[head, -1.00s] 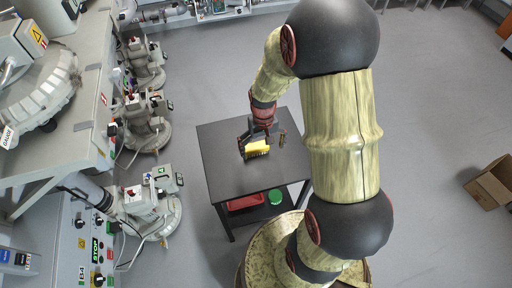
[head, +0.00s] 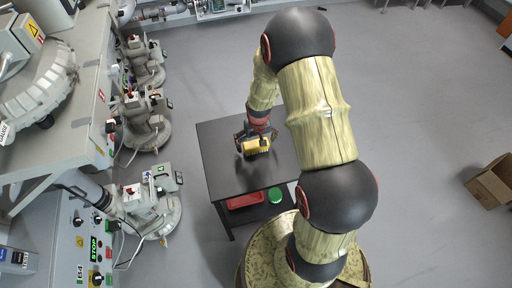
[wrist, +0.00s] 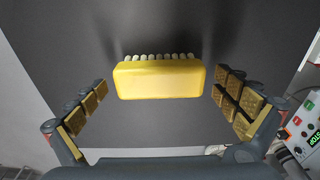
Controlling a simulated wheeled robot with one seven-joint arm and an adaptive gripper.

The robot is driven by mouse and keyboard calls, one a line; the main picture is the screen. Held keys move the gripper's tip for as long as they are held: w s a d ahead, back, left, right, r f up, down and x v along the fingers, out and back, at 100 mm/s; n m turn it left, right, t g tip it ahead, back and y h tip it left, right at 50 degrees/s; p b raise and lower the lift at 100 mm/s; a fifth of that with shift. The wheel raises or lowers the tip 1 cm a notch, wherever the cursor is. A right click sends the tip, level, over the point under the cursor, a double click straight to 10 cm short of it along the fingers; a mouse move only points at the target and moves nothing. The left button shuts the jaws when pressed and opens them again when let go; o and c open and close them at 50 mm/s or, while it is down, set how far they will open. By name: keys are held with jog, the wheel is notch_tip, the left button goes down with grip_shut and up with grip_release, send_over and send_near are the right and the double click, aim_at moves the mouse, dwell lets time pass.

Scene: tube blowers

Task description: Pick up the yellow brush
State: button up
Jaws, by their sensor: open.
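The yellow brush (head: 256,146) lies on the black table (head: 222,170). In the wrist view the yellow brush (wrist: 158,80) shows its smooth yellow back, with a row of pale bristles along its far edge. My gripper (head: 256,138) is over the table at the brush. In the wrist view my gripper (wrist: 162,98) is open, with one padded finger to the left of the brush and one to the right. Nothing is held.
A red tray (head: 245,200) and a green round item (head: 275,194) sit on the table's lower shelf. Grey machines (head: 148,205) and a control panel stand at the left. A cardboard box (head: 490,182) lies on the floor at the right. The tabletop around the brush looks clear.

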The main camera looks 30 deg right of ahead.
aim_at(256, 143)
jog(key=shift+f, duration=0.35)
jog(key=shift+c, duration=1.1)
jog(key=c, duration=1)
jog(key=shift+r, duration=0.15)
jog(key=shift+c, duration=0.2)
jog(key=shift+r, duration=0.2)
notch_tip(256, 143, up, 3)
jog(key=shift+s+r+p, duration=0.1)
jog(key=shift+p, duration=0.35)
jog(key=s+a+r+p, duration=0.2)
jog(key=s+a+r, duration=0.1)
jog(key=s+r, duration=0.6)
jog(key=s, duration=0.4)
jog(key=shift+s+a, duration=0.15)
jog(key=shift+a, duration=0.25)
